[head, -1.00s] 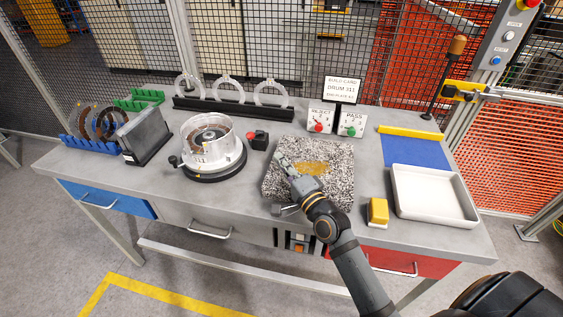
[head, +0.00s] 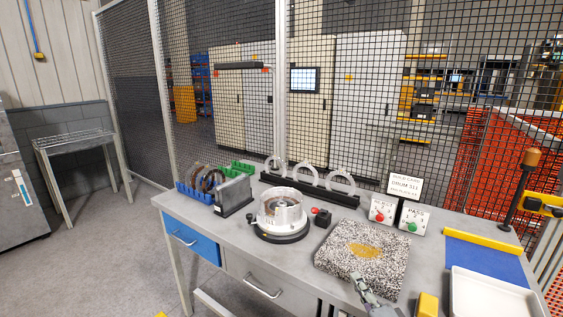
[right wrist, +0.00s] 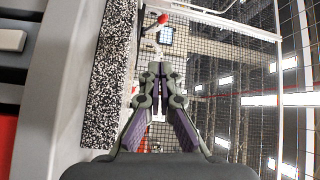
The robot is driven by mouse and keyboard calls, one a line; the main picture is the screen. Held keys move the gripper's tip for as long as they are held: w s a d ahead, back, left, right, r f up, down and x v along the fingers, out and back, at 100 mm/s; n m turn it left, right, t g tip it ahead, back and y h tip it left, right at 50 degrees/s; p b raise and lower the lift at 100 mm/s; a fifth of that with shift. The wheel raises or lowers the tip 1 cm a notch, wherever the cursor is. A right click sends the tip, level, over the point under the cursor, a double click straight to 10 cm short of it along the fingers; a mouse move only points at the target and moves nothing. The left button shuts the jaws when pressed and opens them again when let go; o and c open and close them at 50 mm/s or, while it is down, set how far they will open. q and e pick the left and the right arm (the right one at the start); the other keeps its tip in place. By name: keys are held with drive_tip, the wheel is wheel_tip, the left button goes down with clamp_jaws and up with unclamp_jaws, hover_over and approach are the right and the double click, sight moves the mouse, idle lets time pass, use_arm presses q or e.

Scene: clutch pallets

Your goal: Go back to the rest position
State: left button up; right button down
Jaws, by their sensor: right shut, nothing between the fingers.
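My right gripper (head: 358,277) shows at the bottom of the head view, by the front edge of the speckled granite block (head: 335,258). Its fingers are shut and hold nothing. In the right wrist view the closed fingers (right wrist: 158,70) point away from the camera, with the side of the granite block (right wrist: 108,85) to their left. Most of the right arm is cut off by the bottom edge of the head view. My left gripper is in neither view.
The workbench (head: 225,225) carries a clutch drum (head: 281,212), a black rack with rings (head: 310,190), a blue holder (head: 188,195), a yellow block (head: 428,304) and a white tray (head: 490,293). Mesh fencing stands behind. Open floor lies left.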

drive_tip(key=f+n+g, duration=0.1)
drive_tip(key=f, duration=0.1)
drive_tip(key=s+a+f+n+g, duration=0.1)
drive_tip(key=f+n, duration=0.1)
drive_tip(key=a+f+n+g, duration=0.1)
drive_tip(key=f, duration=0.1)
drive_tip(key=shift+s+a+n+g, duration=0.1)
drive_tip(key=shift+s+n+g, duration=0.2)
drive_tip(key=shift+n+g, duration=0.1)
drive_tip(key=s+d+f+n+g+h, duration=0.2)
drive_tip(key=s+d+f+n+g, duration=0.3)
drive_tip(key=s, duration=0.6)
drive_tip(key=s+d+f+n+g+h, duration=0.25)
drive_tip(key=s+f+n+g, duration=0.35)
drive_tip(key=s, duration=0.4)
wheel_tip(320, 180, down, 27)
drive_tip(key=s+d+m+g, duration=0.1)
drive_tip(key=s+d+m, duration=0.1)
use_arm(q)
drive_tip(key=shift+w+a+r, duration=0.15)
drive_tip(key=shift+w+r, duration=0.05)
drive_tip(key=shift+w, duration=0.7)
use_arm(e)
drive_tip(key=s+d+f+g, duration=0.1)
drive_tip(key=s+f, duration=1.5)
drive_tip(key=s, duration=0.2)
drive_tip(key=shift+s, duration=0.35)
drive_tip(key=shift+d, duration=0.15)
idle(0.4)
